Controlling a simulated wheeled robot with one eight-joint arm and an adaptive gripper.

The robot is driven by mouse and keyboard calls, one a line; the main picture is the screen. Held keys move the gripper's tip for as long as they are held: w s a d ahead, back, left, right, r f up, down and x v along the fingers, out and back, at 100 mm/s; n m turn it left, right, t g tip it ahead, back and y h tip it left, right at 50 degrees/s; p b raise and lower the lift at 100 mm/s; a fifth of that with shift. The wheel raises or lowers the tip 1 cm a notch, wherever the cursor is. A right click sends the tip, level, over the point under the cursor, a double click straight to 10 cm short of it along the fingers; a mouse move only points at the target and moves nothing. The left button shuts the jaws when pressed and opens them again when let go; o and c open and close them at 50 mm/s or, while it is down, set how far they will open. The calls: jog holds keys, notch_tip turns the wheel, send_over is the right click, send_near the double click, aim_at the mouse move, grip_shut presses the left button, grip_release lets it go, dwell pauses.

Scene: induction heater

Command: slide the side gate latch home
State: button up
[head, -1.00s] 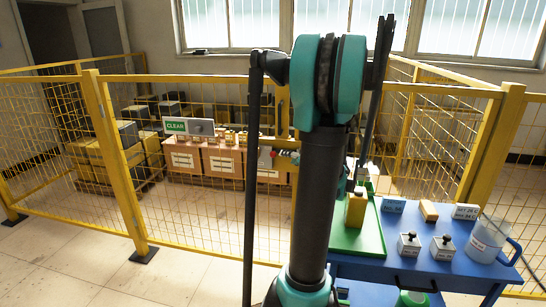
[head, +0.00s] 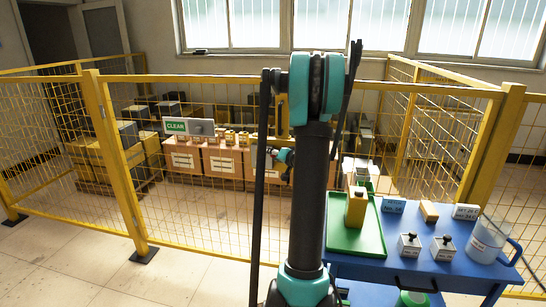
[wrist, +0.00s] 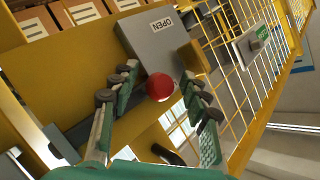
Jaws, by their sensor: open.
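The latch shows in the wrist view as a red ball knob (wrist: 160,87) beside a grey plate (wrist: 163,42) marked OPEN, on the yellow gate frame (wrist: 95,50). My gripper (wrist: 157,82) is open, one finger on each side of the knob. The knob sits between the fingers with gaps showing, so it is not gripped. In the head view, teal parts of my gripper (head: 285,156) show in front of the gate, left of my arm. The knob is not clearly visible there.
Yellow mesh fencing (head: 190,220) runs across the head view, with boxes (head: 222,160) behind it. A blue cart (head: 380,270) at right carries a green tray (head: 370,240), small blocks and a jug (head: 487,240).

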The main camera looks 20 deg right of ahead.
jog(key=shift+c, duration=0.3)
grip_shut()
jog(key=s+d, duration=0.3)
jog(key=d, duration=0.2)
jog(key=shift+s+d, duration=0.15)
jog(key=shift+s, duration=0.15)
jog(key=shift+o, duration=0.3)
grip_release()
jog(key=shift+d, duration=0.1)
jog(key=shift+s, duration=0.15)
